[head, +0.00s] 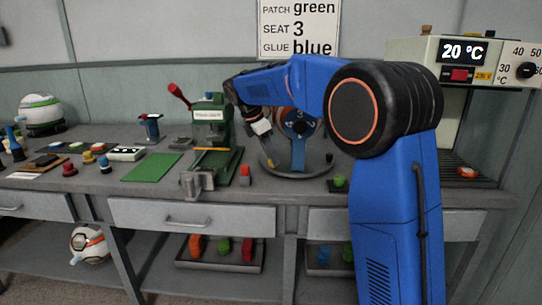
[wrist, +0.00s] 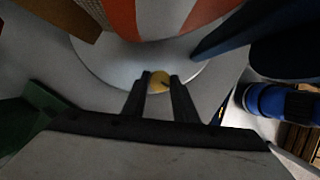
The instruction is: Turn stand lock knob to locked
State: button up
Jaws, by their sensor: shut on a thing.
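The stand (head: 298,155) has a round grey base and a blue upright, with a ball marked with numbers held in it. In the wrist view its pale base (wrist: 95,70) lies under an orange and white striped ball (wrist: 150,15). A small yellow knob (wrist: 159,81) with a dark mark sits at the base's near edge. My gripper (wrist: 160,84) is shut on this knob, one dark fingertip on each side. The locked and unlocked marks are not readable.
A green press (head: 211,125) with a red lever stands left of the stand. A green mat (head: 152,167) and several small parts lie further left. A small green piece (head: 340,182) is right of the stand. A heater box (head: 463,65) reading 20 °C stands far right.

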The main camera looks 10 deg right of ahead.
jog(key=m, duration=0.2)
jog(key=m+g, duration=0.1)
jog(key=m, duration=0.1)
jog(key=shift+w+g, duration=0.2)
jog(key=shift+g, duration=0.1)
jog(key=shift+m+g+y, duration=0.3)
jog(key=shift+m+g, duration=0.2)
jog(key=shift+m, duration=1.1)
jog(key=o, duration=1.1)
